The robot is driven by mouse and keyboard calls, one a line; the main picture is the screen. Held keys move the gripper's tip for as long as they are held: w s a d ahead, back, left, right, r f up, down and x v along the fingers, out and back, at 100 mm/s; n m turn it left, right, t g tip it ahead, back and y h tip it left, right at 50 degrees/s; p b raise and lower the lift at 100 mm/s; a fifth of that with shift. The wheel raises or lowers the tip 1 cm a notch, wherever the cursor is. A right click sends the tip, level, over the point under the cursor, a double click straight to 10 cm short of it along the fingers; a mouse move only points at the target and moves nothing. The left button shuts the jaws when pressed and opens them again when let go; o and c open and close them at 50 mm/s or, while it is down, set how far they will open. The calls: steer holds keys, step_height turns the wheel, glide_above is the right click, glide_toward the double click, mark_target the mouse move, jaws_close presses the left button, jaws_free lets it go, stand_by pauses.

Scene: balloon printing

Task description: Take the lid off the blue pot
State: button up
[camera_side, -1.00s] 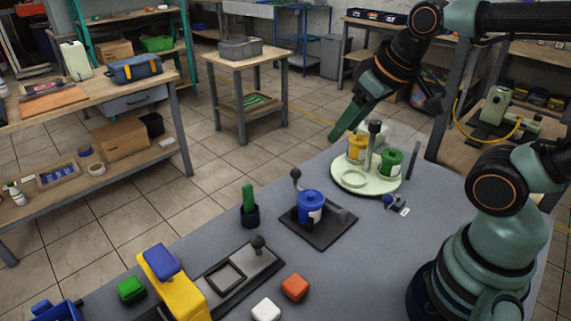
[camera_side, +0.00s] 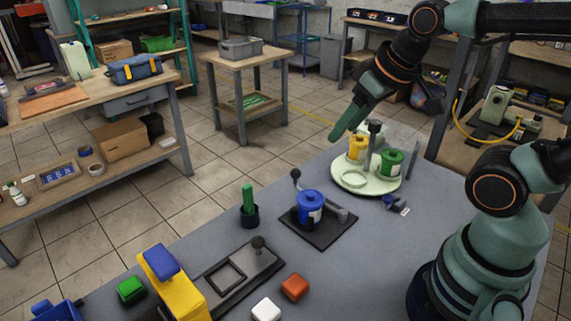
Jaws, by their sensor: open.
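The blue pot (camera_side: 310,210) stands upright on a dark square base plate (camera_side: 326,235) near the middle of the grey table. Its blue lid (camera_side: 311,196) sits on top. A lever with a dark ball knob (camera_side: 295,174) rises beside the pot at its back left. My gripper (camera_side: 340,132) is above the far edge of the table, up and to the right of the pot and well apart from it. It is open and nothing shows in it.
A pale round carousel (camera_side: 351,187) with a yellow pot (camera_side: 357,149) and a green pot (camera_side: 391,162) stands below my gripper. A green-handled tool (camera_side: 248,198) stands left of the blue pot. Orange (camera_side: 295,287), white (camera_side: 266,309) and green (camera_side: 131,289) blocks lie in front.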

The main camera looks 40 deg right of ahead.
steer(key=o, duration=0.7)
steer(key=m+g, duration=0.6)
steer(key=m, duration=0.9)
glide_above(311, 194)
step_height(311, 194, down, 6)
steer(key=f, duration=0.7)
steer(key=shift+w+a, duration=0.15)
steer(key=shift+a, duration=0.1)
steer(key=shift+d+f, duration=0.15)
steer(key=shift+f, duration=1.2)
steer(key=shift+d+f, duration=0.1)
steer(key=shift+f, duration=1.2)
